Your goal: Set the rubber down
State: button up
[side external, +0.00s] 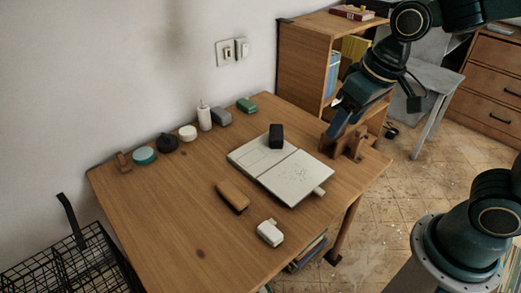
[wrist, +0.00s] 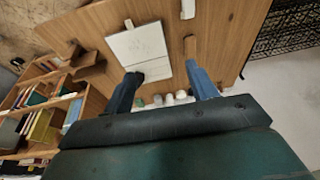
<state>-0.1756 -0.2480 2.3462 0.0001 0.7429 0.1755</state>
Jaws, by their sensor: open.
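My gripper (side external: 343,114) is open above the right end of the wooden table, near a brown wooden stand (side external: 350,143). In the wrist view my gripper (wrist: 160,68) has its blue fingers wide apart, with nothing between them. An open notebook (side external: 283,168) lies on the table, with a black block (side external: 276,137) on its far part. A small pale piece (side external: 318,191) sits at its near corner. A white block (side external: 269,232) and a tan block (side external: 232,196) lie nearer the front. I cannot tell for sure which piece is the rubber.
Along the wall edge are a teal round item (side external: 144,155), a black one (side external: 167,143), a white candle (side external: 205,117), a grey block (side external: 222,117) and a green block (side external: 246,104). A wooden bookshelf (side external: 303,68) stands behind. The table's front left (side external: 165,215) is clear.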

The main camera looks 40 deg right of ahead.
jog(key=s+d+r+t, duration=0.1)
jog(key=s+d+r, duration=0.1)
jog(key=s, duration=0.3)
jog(key=s+d+r+t, duration=0.1)
jog(key=s+d+r, duration=0.1)
jog(key=s, duration=0.3)
jog(key=shift+d+r+h, duration=0.25)
jog(key=shift+d+h, duration=0.05)
jog(key=shift+d, duration=0.15)
jog(key=shift+o, duration=0.4)
jog(key=shift+w, duration=0.1)
